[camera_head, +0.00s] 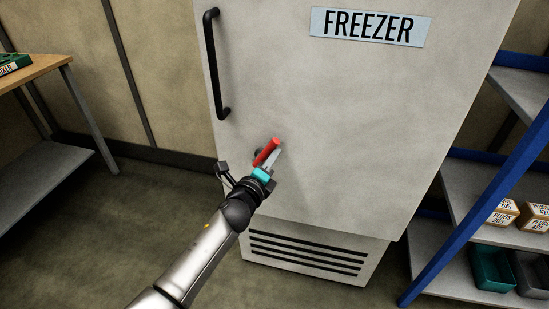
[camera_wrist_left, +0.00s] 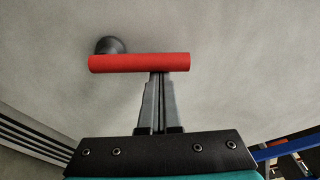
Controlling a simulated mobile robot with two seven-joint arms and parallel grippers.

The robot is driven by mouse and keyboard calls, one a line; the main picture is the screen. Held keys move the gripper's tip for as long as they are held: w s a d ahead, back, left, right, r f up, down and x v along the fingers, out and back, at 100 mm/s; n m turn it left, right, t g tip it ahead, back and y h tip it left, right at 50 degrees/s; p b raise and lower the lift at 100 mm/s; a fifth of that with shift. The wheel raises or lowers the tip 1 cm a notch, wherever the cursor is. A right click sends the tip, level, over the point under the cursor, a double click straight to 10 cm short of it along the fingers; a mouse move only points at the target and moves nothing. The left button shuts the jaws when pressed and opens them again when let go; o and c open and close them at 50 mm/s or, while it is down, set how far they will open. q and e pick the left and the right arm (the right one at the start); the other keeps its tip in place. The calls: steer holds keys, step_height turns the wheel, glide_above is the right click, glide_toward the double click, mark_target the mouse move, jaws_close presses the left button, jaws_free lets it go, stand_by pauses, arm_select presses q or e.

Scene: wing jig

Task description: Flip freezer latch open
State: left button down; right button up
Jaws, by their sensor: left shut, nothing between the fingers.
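The freezer (camera_head: 330,110) is a light grey upright cabinet with a FREEZER sign (camera_head: 370,26) on its door. The red latch (camera_head: 267,151) is low on the left side of the door, tilted up to the right in the head view. In the left wrist view the red latch (camera_wrist_left: 138,63) is a bar with a dark round pivot (camera_wrist_left: 110,44) near one end. My left gripper (camera_head: 276,154) is shut and empty. In the left wrist view its fingertips (camera_wrist_left: 159,76) meet the bar's edge right of its middle; whether they touch it I cannot tell. My right gripper is not in view.
A black door handle (camera_head: 213,65) stands above the latch. A blue-framed shelf (camera_head: 478,190) with boxes (camera_head: 503,213) and bins (camera_head: 491,267) is at the right. A wooden-topped table (camera_head: 35,68) is at the left. Floor between table and freezer is clear.

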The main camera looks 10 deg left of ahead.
arm_select(q)
steer(key=shift+a+r+n, duration=0.3)
steer(key=shift+a+r, duration=0.1)
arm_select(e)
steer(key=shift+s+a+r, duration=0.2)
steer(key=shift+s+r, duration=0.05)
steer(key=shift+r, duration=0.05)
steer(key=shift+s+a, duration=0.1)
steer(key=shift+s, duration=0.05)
arm_select(q)
steer(key=shift+f, duration=0.1)
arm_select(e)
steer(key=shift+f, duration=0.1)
